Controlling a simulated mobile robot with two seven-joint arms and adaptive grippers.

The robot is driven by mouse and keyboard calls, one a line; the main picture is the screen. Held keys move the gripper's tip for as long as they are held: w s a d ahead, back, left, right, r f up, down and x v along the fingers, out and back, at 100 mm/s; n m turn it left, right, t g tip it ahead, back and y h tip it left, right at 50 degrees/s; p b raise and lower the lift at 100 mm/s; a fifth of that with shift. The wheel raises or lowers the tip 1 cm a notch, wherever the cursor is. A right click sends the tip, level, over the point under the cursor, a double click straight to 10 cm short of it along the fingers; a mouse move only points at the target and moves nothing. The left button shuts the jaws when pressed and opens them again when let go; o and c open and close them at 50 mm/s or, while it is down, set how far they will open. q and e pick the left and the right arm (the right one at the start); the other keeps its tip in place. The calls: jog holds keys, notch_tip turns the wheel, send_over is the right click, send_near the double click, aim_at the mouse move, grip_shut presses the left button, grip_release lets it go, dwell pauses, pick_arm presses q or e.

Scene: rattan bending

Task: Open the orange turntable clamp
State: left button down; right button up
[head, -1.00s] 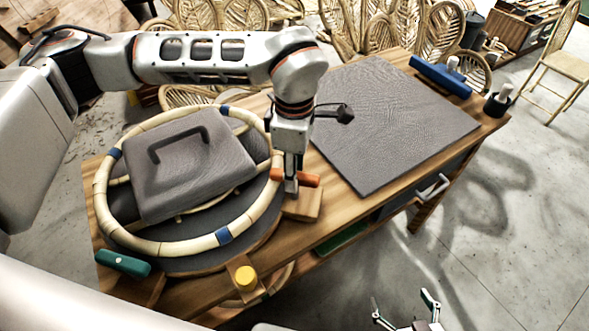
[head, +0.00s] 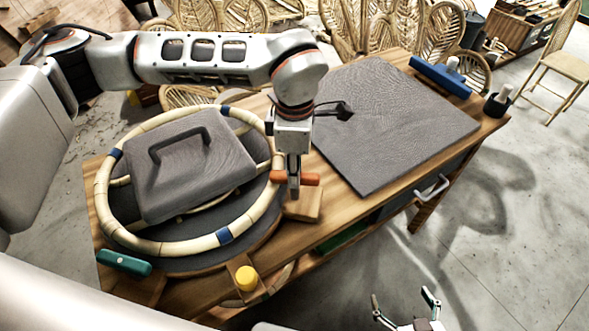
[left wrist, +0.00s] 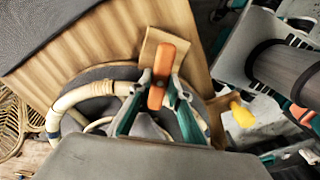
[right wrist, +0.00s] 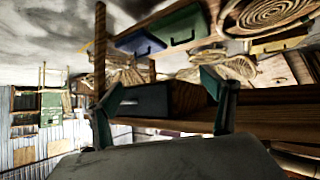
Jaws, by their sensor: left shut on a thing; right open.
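The orange clamp handle (head: 309,179) sits on a wooden block (head: 303,207) at the right rim of the turntable (head: 205,262). My left gripper (head: 293,190) points down onto it and is shut on the handle. The left wrist view shows the orange handle (left wrist: 161,76) between the green-edged fingers, on its wooden block. The gripper hides part of the handle in the head view. A rattan ring (head: 170,247) with blue bands lies on the turntable, with a grey handled weight (head: 205,172) inside it. My right gripper (head: 407,303) is open and empty, low beside the table.
A teal clamp handle (head: 124,263) and a yellow knob (head: 246,278) stand at the turntable's near edge. A dark mat (head: 395,120) covers the table's right side. A blue tool (head: 440,76) and a small dark cup (head: 497,101) stand at the far right edge.

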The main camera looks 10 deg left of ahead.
pick_arm(q)
jog(key=n, duration=0.4)
jog(key=shift+r+p, duration=0.1)
jog(key=shift+p, duration=0.2)
jog(key=n, duration=0.8)
jog(key=shift+n, duration=2.2)
jog(key=shift+w, duration=0.1)
jog(key=c, duration=1.9)
grip_release()
